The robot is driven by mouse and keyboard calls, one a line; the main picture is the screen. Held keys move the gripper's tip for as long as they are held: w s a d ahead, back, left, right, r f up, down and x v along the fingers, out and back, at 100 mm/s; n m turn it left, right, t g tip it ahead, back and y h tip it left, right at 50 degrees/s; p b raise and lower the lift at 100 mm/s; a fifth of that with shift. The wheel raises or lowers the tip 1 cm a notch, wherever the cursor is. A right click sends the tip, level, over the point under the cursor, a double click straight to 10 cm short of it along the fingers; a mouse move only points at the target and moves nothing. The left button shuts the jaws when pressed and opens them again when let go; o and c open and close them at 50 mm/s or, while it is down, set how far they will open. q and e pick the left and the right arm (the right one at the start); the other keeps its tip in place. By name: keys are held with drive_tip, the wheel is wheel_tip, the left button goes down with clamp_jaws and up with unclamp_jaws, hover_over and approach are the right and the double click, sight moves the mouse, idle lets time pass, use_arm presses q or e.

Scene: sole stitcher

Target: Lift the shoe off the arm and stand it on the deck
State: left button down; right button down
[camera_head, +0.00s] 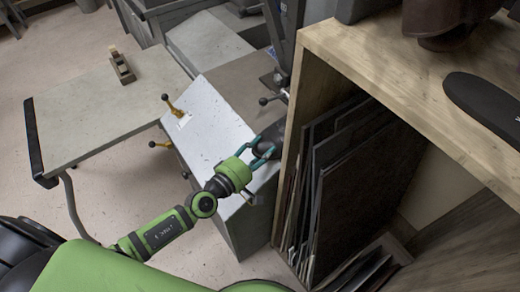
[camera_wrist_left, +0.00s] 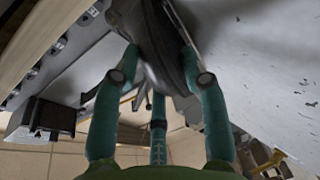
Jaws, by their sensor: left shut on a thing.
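My left gripper (camera_head: 268,151), with teal fingers, is beside the wooden cabinet, at the right edge of a pale grey slanted panel (camera_head: 215,115). In the left wrist view, the gripper (camera_wrist_left: 160,75) is shut on a dark shoe (camera_wrist_left: 152,35), with fingers on both sides of it. Only part of the shoe shows there; its top runs out of the picture. In the head view, a dark part of it (camera_head: 296,122) shows beyond the fingers, partly hidden by the cabinet edge. I cannot tell whether the shoe still touches the machine's arm. My right gripper is not in view.
A wooden cabinet (camera_head: 345,45) holding dark sheets (camera_head: 350,165) stands close on the right. A black sole (camera_head: 487,103) lies on its top. Levers with yellow fittings (camera_head: 173,106) stick out left of the panel. A grey table (camera_head: 95,110) stands at left.

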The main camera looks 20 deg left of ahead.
use_arm(q)
drive_tip(key=shift+r, duration=0.1)
drive_tip(key=shift+f, duration=0.25)
drive_tip(key=c, duration=0.8)
unclamp_jaws()
drive_tip(key=shift+c, duration=0.2)
drive_tip(key=shift+r+p+v, duration=0.2)
drive_tip(key=shift+v, duration=1)
drive_tip(key=shift+r+p+v, duration=0.15)
drive_tip(key=shift+r+v, duration=0.1)
drive_tip(key=shift+v, duration=0.9)
drive_tip(key=shift+r, duration=0.1)
